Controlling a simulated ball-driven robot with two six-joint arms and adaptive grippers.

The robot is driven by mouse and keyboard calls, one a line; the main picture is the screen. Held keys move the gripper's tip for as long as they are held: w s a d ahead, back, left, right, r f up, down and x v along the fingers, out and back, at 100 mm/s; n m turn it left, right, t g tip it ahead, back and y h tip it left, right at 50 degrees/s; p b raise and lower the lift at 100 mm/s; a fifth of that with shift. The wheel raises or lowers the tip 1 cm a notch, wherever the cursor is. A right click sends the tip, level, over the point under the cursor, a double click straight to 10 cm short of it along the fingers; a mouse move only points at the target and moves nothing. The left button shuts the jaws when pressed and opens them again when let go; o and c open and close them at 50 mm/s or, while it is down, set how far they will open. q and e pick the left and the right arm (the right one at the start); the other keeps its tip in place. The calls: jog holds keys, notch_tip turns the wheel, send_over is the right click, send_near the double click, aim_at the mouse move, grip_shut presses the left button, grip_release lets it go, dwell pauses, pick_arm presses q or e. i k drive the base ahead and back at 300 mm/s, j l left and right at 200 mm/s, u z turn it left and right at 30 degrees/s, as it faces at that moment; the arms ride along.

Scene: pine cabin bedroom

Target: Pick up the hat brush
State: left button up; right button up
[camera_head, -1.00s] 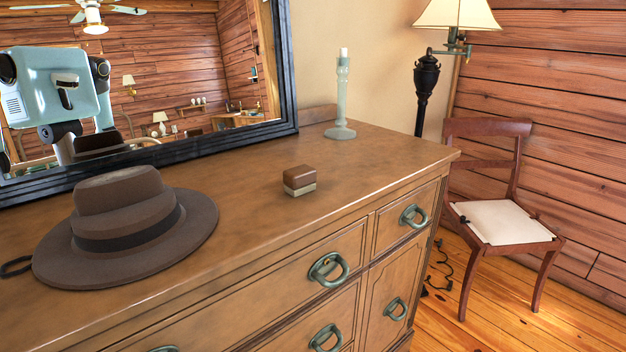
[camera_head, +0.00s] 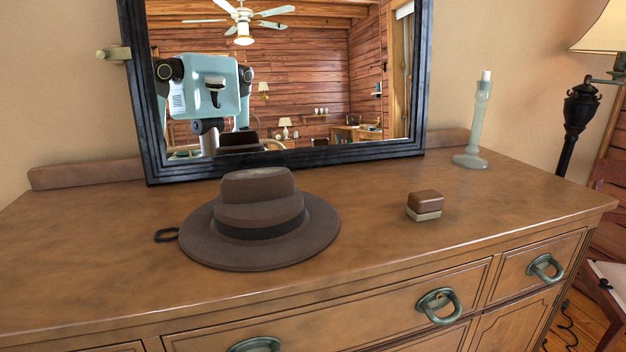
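The hat brush (camera_head: 425,205) is a small block with a brown wooden top and a pale lower layer. It sits on the dresser top (camera_head: 375,252), right of the brown hat (camera_head: 259,222) and apart from it. Neither of my grippers shows in the head view, so I cannot see their state.
A mirror (camera_head: 137,97) with a dark frame stands at the back of the dresser. A pale green candlestick (camera_head: 477,130) stands at the back right. The dresser top around the brush is clear.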

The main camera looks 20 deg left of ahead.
aim_at(423, 205)
jog(key=i+l+u, duration=0.1)
jog(key=l, duration=0.25)
jog(key=i+l+u, duration=0.1)
jog(key=l, duration=0.3)
jog(key=i+l+u, duration=0.1)
jog(key=l, duration=0.25)
jog(key=i+l+u, duration=0.1)
jog(key=l, duration=0.3)
jog(key=i+l+u, duration=0.1)
jog(key=l, duration=0.3)
jog(key=i, duration=0.05)
